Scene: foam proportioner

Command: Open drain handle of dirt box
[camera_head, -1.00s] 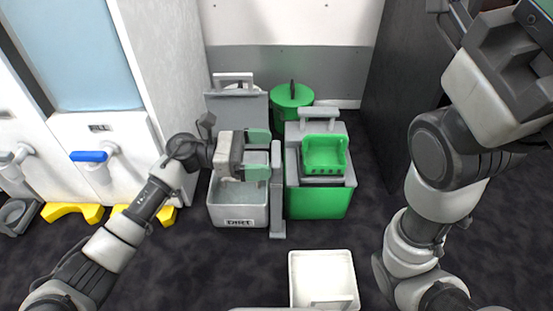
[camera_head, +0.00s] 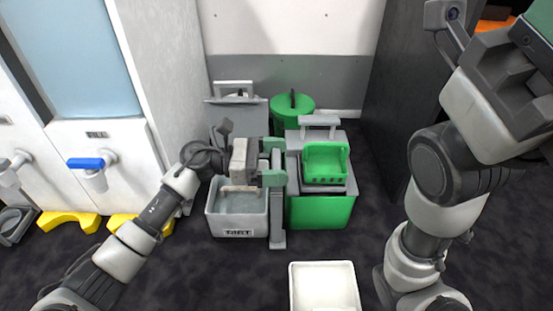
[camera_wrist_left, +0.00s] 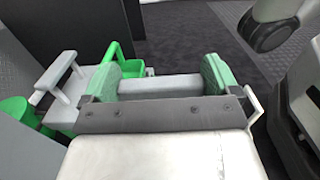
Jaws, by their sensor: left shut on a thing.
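The dirt box (camera_head: 238,222) is an open light-grey box with a dark label on its front. A grey upright post (camera_head: 278,228) stands at its right side, and its grey upper part is the handle. My left gripper (camera_head: 272,163) has its green fingertips at the handle. In the left wrist view my left gripper (camera_wrist_left: 160,82) is shut on the handle (camera_wrist_left: 160,84), a light-grey bar spanning between the two green pads. The gripper partly hides the handle in the head view. My right arm stands at the right, but its fingertips are not visible.
A green box (camera_head: 320,212) with a green tray (camera_head: 325,163) stands right beside the post. A green lidded bin (camera_head: 292,112) is behind. A white bin (camera_head: 322,285) lies in front. A white cabinet with a blue lever (camera_head: 86,163) is left.

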